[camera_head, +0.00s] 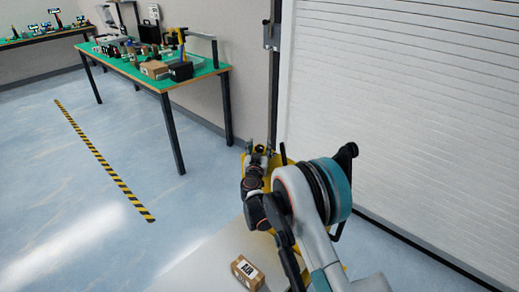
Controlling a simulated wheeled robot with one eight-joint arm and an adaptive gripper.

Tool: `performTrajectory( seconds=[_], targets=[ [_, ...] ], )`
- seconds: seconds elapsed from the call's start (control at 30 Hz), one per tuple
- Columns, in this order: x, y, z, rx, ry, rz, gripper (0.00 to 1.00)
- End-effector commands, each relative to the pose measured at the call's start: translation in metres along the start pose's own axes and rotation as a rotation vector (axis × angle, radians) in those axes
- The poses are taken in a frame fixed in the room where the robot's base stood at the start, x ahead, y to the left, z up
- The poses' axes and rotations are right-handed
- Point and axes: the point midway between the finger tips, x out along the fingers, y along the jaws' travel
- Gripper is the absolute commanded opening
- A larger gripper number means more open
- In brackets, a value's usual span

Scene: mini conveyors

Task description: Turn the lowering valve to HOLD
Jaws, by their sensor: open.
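My arm reaches away from me over a yellow piece of equipment (277,161) beside the white shutter door. My gripper (258,151) is at the far end of the arm, small in the picture, open, over or close to the yellow part. I cannot tell whether it touches anything. A dark upright rod (283,153) stands just right of it. The lowering valve and its HOLD mark cannot be made out; my arm covers much of the yellow equipment.
A small labelled cardboard box (247,273) lies on a pale flat surface (200,265) in front. A green-topped workbench (150,82) with several items stands at the back left. The shutter door (420,110) bounds the right. Floor with a striped line (100,158) is clear at left.

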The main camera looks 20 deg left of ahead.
Motion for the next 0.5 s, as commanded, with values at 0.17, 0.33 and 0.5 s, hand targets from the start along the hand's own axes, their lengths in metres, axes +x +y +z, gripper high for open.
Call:
performTrajectory(
  seconds=[0.17,0.33,0.5],
  targets=[
    [-0.0002,0.0001,-0.0002,0.000,0.000,0.000,0.43],
    [-0.0002,0.0001,-0.0002,0.000,0.000,0.000,0.05],
    [-0.0003,0.0000,-0.0002,0.000,0.000,0.001,0.05]
  ],
)
